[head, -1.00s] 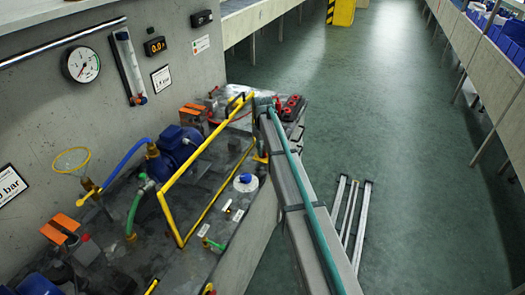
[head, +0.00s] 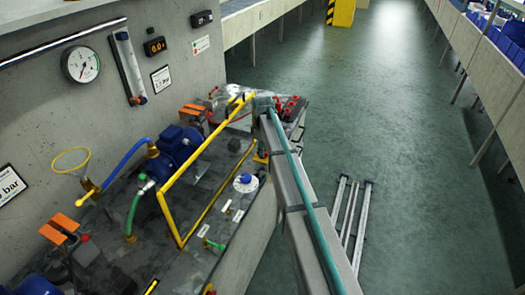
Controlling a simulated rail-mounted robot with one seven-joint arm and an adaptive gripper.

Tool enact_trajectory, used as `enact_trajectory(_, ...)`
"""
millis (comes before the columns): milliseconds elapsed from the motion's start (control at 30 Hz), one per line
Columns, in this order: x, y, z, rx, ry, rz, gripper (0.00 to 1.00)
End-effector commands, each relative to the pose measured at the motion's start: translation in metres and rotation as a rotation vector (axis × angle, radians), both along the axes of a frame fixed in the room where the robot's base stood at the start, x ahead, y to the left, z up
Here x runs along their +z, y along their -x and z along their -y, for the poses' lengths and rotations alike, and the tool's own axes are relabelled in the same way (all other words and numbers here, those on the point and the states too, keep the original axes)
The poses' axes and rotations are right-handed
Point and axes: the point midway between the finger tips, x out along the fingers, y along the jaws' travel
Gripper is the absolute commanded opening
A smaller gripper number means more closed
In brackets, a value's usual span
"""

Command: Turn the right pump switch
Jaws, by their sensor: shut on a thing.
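A small box with an orange top (head: 193,112) stands beside the farther blue pump motor (head: 178,146), near the wall. A similar orange-topped box (head: 60,228) stands at the lower left. I cannot tell for sure which part is the right pump switch. My arm (head: 295,190) reaches up from the lower right to the far end of the bench. I cannot make out my gripper or its fingers there. Small red parts (head: 290,104) lie just right of the arm's far end, too small to identify.
A yellow rail (head: 205,140) stands over the bench. Blue (head: 124,168) and green hoses run along it. Metal bars (head: 348,222) lie on the otherwise open floor at right.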

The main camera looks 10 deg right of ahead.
Motion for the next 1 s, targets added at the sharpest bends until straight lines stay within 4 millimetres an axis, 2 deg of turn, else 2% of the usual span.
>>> enact_trajectory(300,0.000,0.000,0.000,0.005,0.000,0.001,0.00)
enact_trajectory(333,0.000,0.000,0.000,0.005,0.000,0.001,0.18)
enact_trajectory(467,0.000,0.000,0.000,0.004,0.001,0.001,0.40)
enact_trajectory(500,0.000,0.000,0.000,0.004,0.001,0.001,0.42)
enact_trajectory(833,0.002,0.000,0.000,0.003,0.001,0.001,0.42)
enact_trajectory(1000,0.019,-0.001,0.000,0.002,0.001,0.003,0.42)
